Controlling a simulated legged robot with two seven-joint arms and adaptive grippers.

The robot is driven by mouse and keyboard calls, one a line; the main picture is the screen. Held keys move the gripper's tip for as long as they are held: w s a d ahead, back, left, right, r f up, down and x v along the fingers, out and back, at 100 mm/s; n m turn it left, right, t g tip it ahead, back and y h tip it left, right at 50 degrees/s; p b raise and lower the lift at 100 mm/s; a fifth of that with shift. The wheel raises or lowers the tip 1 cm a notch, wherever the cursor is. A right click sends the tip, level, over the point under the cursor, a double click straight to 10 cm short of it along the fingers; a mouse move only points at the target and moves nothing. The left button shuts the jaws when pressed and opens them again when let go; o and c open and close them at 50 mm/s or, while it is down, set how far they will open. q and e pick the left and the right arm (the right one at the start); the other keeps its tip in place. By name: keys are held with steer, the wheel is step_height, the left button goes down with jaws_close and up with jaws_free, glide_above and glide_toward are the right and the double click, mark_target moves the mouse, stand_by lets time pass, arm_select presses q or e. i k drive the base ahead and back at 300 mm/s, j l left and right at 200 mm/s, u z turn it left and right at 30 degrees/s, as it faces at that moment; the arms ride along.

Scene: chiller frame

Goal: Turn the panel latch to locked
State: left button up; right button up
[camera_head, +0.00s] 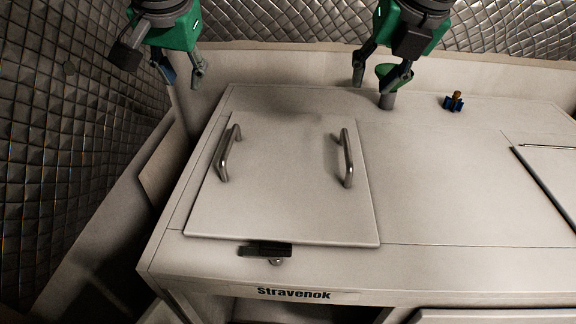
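The panel (285,190) is a flat pale lid with two metal bar handles. It lies closed on top of the white chiller frame. The panel latch (265,249) is a dark bar at the panel's front edge, lying sideways in the picture, with a small round metal part below it. My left gripper (183,78) is at the top left, beyond the panel, open and empty. My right gripper (379,82) is at the top, beyond the panel's right side, with its fingers spread. Both grippers are far from the latch.
Another panel (556,172) lies at the right edge. The surface around the latch is clear.

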mark_target(275, 251)
steer(key=k+l, duration=0.3)
steer(key=k, duration=0.15)
steer(key=k+l, duration=0.3)
steer(key=k, duration=0.15)
